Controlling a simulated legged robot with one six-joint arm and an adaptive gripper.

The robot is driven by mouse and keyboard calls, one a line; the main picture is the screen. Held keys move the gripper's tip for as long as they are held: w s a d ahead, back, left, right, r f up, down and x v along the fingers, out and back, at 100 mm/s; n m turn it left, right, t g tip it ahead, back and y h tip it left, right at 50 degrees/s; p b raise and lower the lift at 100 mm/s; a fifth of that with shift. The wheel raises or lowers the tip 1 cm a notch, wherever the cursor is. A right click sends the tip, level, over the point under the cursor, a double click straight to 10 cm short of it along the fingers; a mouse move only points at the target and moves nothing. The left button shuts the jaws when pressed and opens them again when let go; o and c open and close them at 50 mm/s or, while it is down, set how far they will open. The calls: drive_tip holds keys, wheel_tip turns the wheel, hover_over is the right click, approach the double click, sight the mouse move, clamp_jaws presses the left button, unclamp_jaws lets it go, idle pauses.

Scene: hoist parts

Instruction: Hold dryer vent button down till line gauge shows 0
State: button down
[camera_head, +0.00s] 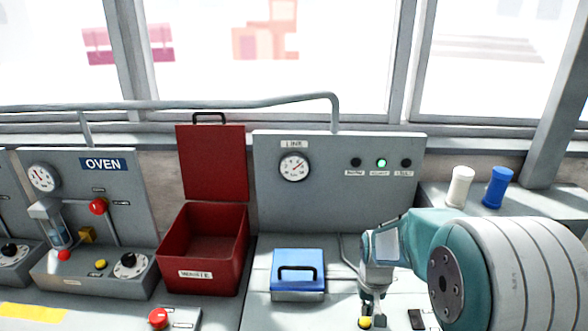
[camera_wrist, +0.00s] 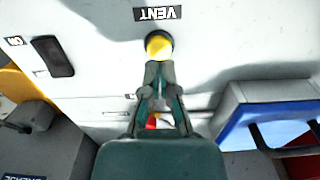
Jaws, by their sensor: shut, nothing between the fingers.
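The yellow vent button (camera_wrist: 158,46) sits in a dark ring beside the VENT label (camera_wrist: 158,13) in the wrist view; it also shows at the bottom of the head view (camera_head: 365,323). My gripper (camera_wrist: 160,66) is shut and empty, with its fingertips right at the button's edge and overlapping it in the picture. I cannot tell whether they touch or press it. In the head view my gripper (camera_head: 370,306) points down over the button. The line gauge (camera_head: 293,167) is on the grey back panel; its needle points to the upper right.
A green lamp (camera_head: 381,163) is lit between two dark ones. A blue box with a handle (camera_head: 298,268) stands left of my gripper. An open red bin (camera_head: 197,262) is farther left. A black switch (camera_head: 416,319) lies right of the button. A red button (camera_head: 158,318) is front left.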

drive_tip(key=shift+f, duration=1.45)
drive_tip(key=shift+r, duration=0.15)
idle(1.8)
drive_tip(key=shift+r, duration=3.4)
drive_tip(key=s+r, duration=0.3)
drive_tip(key=s, duration=0.7)
